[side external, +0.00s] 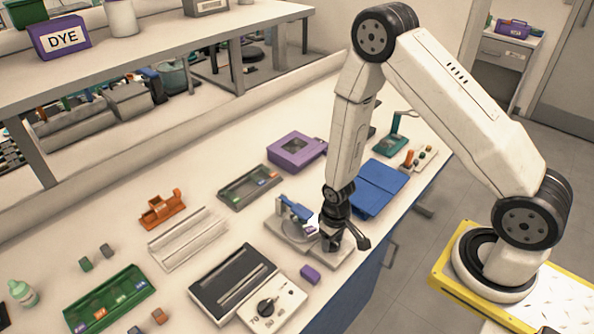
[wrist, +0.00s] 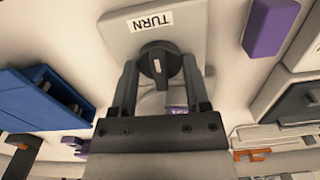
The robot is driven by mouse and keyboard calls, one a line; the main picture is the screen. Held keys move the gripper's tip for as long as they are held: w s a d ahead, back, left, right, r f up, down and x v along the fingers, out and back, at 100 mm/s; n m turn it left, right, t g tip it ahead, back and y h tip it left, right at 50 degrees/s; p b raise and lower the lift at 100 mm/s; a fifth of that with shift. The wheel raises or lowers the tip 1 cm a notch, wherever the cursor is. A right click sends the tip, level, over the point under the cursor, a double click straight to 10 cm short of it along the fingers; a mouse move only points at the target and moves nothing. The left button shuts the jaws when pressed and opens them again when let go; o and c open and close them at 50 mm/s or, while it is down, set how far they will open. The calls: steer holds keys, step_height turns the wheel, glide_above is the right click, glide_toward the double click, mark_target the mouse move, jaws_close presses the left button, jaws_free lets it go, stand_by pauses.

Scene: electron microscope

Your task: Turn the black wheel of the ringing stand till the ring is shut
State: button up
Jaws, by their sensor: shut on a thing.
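The ringing stand (side external: 276,226) is a light grey base with a blue arm (side external: 296,208) and a round plate, on the bench in the side external view. Its black wheel (wrist: 160,66) has a white mark and sits beside an upside-down TURN label (wrist: 151,20) in the wrist view. My gripper (wrist: 160,70) points down with one finger on each side of the wheel, shut on it. In the side external view my gripper (side external: 336,246) hides most of the wheel. The ring is too small and covered to tell how far it is shut.
A small purple block (side external: 310,274) lies close in front of the stand. A hot plate with a dial (side external: 266,307) stands to the left, blue trays (side external: 378,188) to the right, and a purple box (side external: 296,150) behind. The bench's front edge is near.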

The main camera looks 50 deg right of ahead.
steer(key=shift+w, duration=0.1)
stand_by(0.4)
steer(key=o, duration=1)
steer(key=shift+r, duration=0.1)
steer(key=shift+r, duration=3.8)
steer(key=shift+r, duration=0.55)
steer(key=s+a+r+n+t, duration=0.1)
steer(key=s+r, duration=0.3)
steer(key=r, duration=0.9)
steer(key=shift+r+t, duration=0.25)
steer(key=shift+t, duration=0.55)
